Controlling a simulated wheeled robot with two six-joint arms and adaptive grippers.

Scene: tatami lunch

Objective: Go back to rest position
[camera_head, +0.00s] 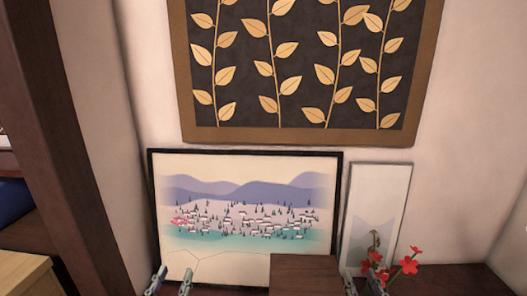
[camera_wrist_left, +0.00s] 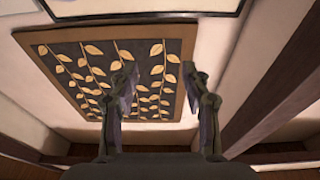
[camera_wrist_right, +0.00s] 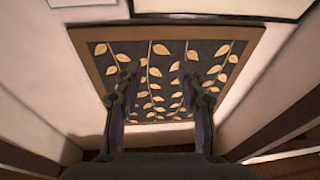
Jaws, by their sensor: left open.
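My left gripper (camera_head: 170,282) shows only its fingertips at the bottom edge of the head view, in front of the landscape picture. It is open and empty, with its two fingers apart in the left wrist view (camera_wrist_left: 158,80). My right gripper (camera_head: 365,281) shows its fingertips at the bottom edge, beside a brown box-like block (camera_head: 305,275). It is also open and empty in the right wrist view (camera_wrist_right: 157,82). Neither gripper visibly touches anything.
A framed golden-leaf panel (camera_head: 300,134) hangs on the wall above a black-framed landscape picture (camera_head: 240,205). A narrow pale panel (camera_head: 376,205) and red flowers (camera_head: 409,265) stand at right. A dark wooden post (camera_head: 75,150) and light wooden furniture (camera_head: 22,272) are at left.

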